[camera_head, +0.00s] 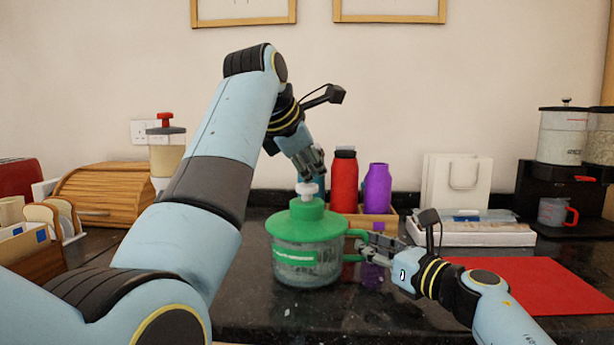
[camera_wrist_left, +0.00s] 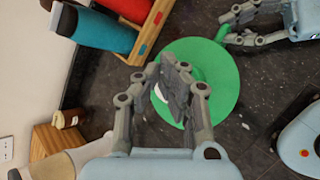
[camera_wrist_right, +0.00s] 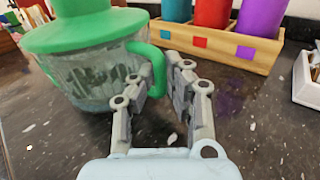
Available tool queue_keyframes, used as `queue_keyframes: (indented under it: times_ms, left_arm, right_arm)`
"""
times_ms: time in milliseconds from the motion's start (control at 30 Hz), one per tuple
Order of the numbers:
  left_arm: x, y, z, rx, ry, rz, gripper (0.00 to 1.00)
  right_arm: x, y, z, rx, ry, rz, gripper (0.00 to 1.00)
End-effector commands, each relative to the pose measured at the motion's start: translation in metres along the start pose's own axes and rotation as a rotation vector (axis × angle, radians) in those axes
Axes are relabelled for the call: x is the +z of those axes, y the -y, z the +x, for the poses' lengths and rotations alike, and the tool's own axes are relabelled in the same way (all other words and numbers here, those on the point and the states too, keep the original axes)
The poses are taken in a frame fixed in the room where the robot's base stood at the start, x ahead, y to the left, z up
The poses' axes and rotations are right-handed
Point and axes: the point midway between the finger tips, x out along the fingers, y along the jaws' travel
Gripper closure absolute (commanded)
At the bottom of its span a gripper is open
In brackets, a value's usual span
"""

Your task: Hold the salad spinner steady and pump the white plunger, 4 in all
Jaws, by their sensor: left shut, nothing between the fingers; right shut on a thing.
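The salad spinner (camera_head: 309,262) stands upright on the dark granite counter, with a clear bowl, a green lid (camera_head: 306,224) and a green side handle (camera_head: 355,234). The white plunger (camera_head: 306,190) stands up from the middle of the lid. My left gripper (camera_head: 316,172) is shut and empty, just above the plunger; in the left wrist view its fingers (camera_wrist_left: 180,82) hide most of the plunger. My right gripper (camera_head: 366,247) is shut on the green handle, which also shows in the right wrist view (camera_wrist_right: 150,68).
Behind the spinner, a wooden crate (camera_wrist_right: 226,50) holds red, purple and blue bottles. A red mat (camera_head: 545,285) lies at right, with a white bag (camera_head: 456,182) and a coffee machine (camera_head: 560,190) behind. A bread box (camera_head: 108,192) stands left. The counter's front is clear.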

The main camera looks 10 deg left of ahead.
Motion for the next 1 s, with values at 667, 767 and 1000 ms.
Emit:
queue_keyframes:
  times_ms: [667,767,1000]
  left_arm:
    - [-0.0067,0.0065,0.0077,-0.007,-0.006,-0.001,1.0]
    - [-0.0067,0.0066,0.0079,-0.007,-0.006,-0.001,1.0]
    - [-0.0063,0.0062,0.0074,-0.006,-0.006,-0.001,1.0]
  right_arm:
    - [0.0007,0.0004,0.0,-0.001,0.001,-0.001,1.0]
    - [0.0007,0.0004,0.0001,0.0,0.001,-0.001,1.0]
    - [0.0008,0.0004,0.0001,-0.001,0.002,-0.001,1.0]
